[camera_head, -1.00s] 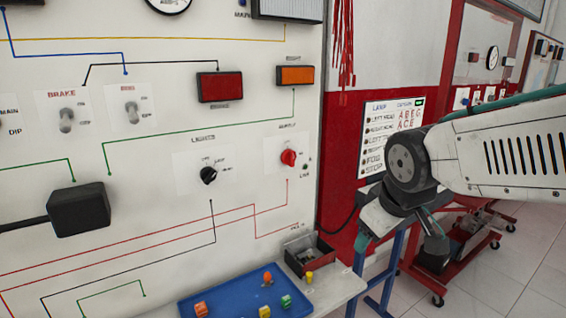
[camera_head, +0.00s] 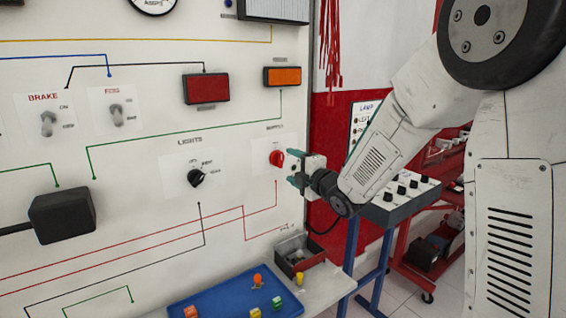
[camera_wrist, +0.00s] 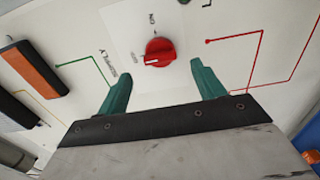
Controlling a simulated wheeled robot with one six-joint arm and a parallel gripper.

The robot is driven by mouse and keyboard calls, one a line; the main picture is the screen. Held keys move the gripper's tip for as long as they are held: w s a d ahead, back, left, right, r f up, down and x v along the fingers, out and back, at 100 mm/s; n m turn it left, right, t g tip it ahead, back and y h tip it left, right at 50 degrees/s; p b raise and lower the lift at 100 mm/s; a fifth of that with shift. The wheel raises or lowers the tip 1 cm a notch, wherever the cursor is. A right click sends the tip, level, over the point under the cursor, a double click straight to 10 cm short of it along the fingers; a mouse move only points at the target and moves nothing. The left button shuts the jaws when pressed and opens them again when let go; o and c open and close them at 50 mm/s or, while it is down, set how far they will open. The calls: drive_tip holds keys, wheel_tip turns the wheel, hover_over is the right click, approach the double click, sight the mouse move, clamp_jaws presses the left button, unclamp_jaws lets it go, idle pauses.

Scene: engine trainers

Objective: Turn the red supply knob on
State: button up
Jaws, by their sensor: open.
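The red supply knob (camera_head: 276,158) is on the white panel at the right, beneath the SUPPLY label. My gripper (camera_head: 292,173) is just in front of the panel, to the right of the knob and slightly below it. In the wrist view the knob (camera_wrist: 160,52) lies ahead, between and beyond the two green fingertips (camera_wrist: 161,83). The fingers are spread and do not touch the knob. The knob's white pointer line points left in the wrist view, away from the ON mark (camera_wrist: 152,19) at the top.
The black lights knob (camera_head: 196,177) is left of the supply knob. A red lamp (camera_head: 207,88) and an orange lamp (camera_head: 282,76) are above. Below are an open box (camera_head: 291,272) and a blue tray (camera_head: 215,303) with small coloured parts. The panel around the knob is flat.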

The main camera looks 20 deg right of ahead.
sight(282, 161)
drive_tip(key=x, duration=0.5)
drive_tip(key=shift+w+a, duration=0.1)
drive_tip(key=shift+w, duration=0.2)
drive_tip(key=c, duration=1)
